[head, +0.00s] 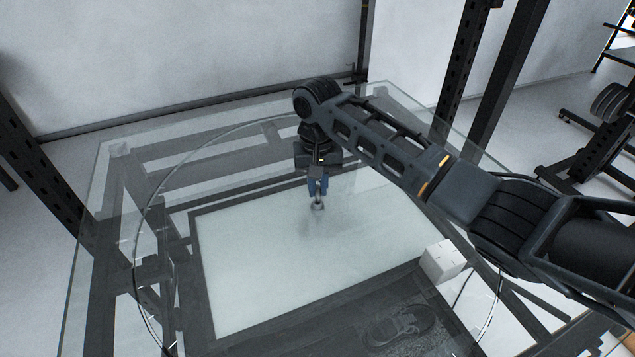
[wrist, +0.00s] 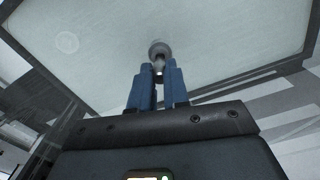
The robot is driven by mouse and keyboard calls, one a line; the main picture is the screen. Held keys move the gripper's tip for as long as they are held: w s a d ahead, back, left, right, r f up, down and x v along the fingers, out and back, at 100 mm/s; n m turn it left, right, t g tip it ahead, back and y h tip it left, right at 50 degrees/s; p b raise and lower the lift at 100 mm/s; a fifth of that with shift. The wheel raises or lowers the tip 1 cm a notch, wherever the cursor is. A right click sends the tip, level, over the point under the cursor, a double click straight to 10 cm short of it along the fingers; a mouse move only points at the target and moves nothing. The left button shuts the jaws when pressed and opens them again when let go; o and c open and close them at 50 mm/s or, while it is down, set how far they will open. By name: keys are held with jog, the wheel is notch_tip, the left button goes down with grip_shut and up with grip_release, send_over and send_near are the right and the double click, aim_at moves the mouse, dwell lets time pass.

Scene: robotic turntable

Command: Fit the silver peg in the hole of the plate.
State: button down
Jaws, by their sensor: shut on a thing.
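My gripper (head: 318,187) points down over the glass table, and its blue fingers are shut on the silver peg (head: 318,205). In the wrist view the peg (wrist: 159,50) sticks out past the fingertips of my gripper (wrist: 158,80), with a rounded, wider far end. The peg is over the large pale panel (head: 240,270); I cannot tell whether it touches anything. A faint pale ring shows on the panel in the wrist view (wrist: 67,42). I cannot make out for sure a plate with a hole.
A white block (head: 443,261) stands on the glass tabletop (head: 110,200) at the right, below my arm. Dark frame beams show through the glass. Dark uprights and a weight rack (head: 590,130) stand at the right. The pale panel's left part is clear.

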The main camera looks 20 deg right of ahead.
aim_at(318, 187)
jog(key=shift+f, duration=1.15)
jog(key=c, duration=1)
grip_release()
jog(key=shift+c, duration=0.2)
jog(key=shift+r+b, duration=0.6)
jog(key=shift+r, duration=3.3)
